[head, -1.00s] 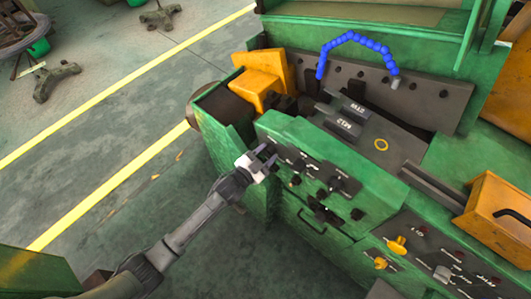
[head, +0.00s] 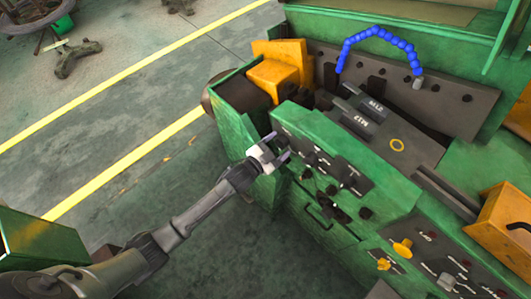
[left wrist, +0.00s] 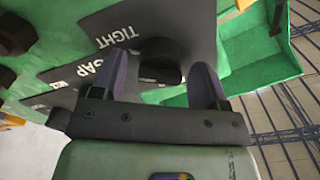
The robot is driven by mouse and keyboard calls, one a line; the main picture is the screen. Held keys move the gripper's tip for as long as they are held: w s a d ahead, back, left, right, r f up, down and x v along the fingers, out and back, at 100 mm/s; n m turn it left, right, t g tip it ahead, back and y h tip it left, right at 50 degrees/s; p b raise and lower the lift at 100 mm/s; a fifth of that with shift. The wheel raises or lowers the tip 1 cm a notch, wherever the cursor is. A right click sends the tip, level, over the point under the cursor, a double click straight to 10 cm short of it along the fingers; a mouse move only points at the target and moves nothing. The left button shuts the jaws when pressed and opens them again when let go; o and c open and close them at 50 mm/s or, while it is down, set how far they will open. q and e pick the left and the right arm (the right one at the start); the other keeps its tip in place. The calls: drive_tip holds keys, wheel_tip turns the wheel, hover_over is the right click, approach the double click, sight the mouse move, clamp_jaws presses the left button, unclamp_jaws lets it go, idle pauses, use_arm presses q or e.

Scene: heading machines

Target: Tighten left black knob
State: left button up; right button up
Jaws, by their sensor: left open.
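A black knob (left wrist: 160,60) shows in the left wrist view on a dark plate, beside the white word TIGHT. My left gripper (left wrist: 160,82) is open, with one finger to each side of the knob in this picture. I cannot tell whether the fingertips touch it. In the head view my left gripper (head: 280,147) is at the left end of the green machine's front panel (head: 318,130). The knob at the fingertips is too small and covered to make out there. My right gripper is not in view.
Other black knobs (head: 331,190) sit to the right along the panel, above a dark handle (head: 315,219). Yellow knobs (head: 402,248) are on the lower right panel. A yellow block (head: 275,80) stands behind the gripper. The floor (head: 130,115) at left is open.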

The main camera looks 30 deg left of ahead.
use_arm(q)
drive_tip(key=b+v, duration=0.1)
drive_tip(key=v, duration=1.2)
drive_tip(key=shift+a, duration=0.15)
drive_tip(key=shift+s, duration=0.15)
